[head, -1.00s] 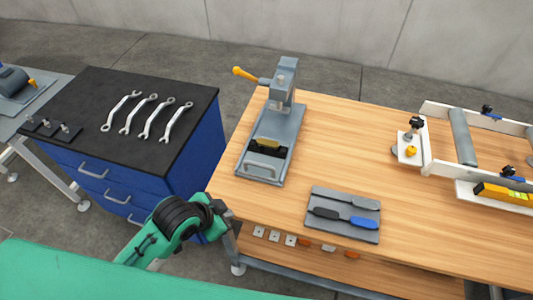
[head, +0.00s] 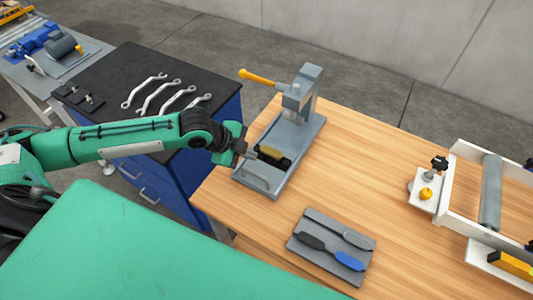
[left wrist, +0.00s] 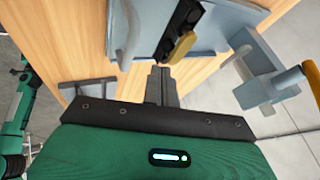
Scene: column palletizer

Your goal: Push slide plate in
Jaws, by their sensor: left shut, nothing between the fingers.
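The grey press (head: 302,95) stands on the wooden bench, with an orange-tipped lever at its upper left. Its slide plate (head: 262,173) lies at the near end of the press base and has a bar handle (head: 257,183). A black holder with a yellow part (head: 275,156) sits on the plate. My left gripper (head: 250,152) is shut and empty, at the left side of the plate near the holder. In the left wrist view the closed fingers (left wrist: 161,80) point at the plate's edge beside the yellow part (left wrist: 182,47); contact is unclear. My right gripper is not seen.
A grey tray (head: 309,253) with black and blue-handled tools lies on the near bench. A white-railed roller frame (head: 455,190) stands at the right. A dark-topped blue cabinet (head: 125,75) with several wrenches is at the left. The bench between press and roller frame is clear.

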